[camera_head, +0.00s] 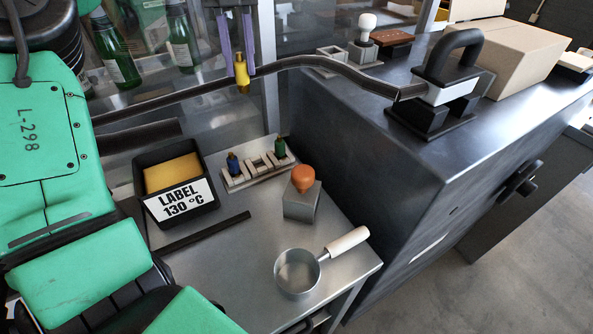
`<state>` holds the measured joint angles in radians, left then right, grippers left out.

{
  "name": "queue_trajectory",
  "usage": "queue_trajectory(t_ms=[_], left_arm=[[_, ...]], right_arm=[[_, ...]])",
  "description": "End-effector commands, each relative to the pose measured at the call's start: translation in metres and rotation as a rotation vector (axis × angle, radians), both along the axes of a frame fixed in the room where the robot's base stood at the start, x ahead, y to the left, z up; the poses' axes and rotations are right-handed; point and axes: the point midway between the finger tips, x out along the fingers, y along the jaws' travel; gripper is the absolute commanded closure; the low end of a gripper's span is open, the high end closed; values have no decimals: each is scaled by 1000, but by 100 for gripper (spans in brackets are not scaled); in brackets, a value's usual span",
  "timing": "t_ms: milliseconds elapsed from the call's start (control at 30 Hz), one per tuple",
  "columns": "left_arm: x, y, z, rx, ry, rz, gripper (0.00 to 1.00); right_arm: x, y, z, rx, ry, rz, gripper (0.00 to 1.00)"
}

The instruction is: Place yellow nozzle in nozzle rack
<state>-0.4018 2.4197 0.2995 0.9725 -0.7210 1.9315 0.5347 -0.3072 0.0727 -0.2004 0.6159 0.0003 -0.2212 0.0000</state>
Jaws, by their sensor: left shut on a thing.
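The yellow nozzle (242,74) is pinched between the purple fingers of my left gripper (239,62), which come down from the top of the view. It is held upright in the air, above and behind the nozzle rack in the picture. The nozzle rack (259,175) is a pale bar with open slots on the grey bench. A blue nozzle (233,163) stands at its left end and a green nozzle (280,147) at its right end. The slots between them look empty. My right gripper is not in view.
A black bin (181,210) labelled 130 °C holds a yellow block left of the rack. An orange-knobbed metal block (302,196) and a small pan (298,272) stand to the right and front. A dark curved hose (340,68) crosses behind the rack to the dark machine (400,150).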

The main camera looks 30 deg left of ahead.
Motion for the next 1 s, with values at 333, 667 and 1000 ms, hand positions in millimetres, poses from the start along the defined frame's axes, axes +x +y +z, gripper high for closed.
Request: queue_trajectory(t_ms=[333, 667, 1000], left_arm=[[-1, 0, -89, -8, 4, -22, 100], [0, 0, -164, -4, 2, -18, 100], [0, 0, -202, -3, 0, -18, 100]], right_arm=[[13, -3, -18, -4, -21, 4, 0], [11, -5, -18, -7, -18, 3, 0], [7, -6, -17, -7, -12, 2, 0]])
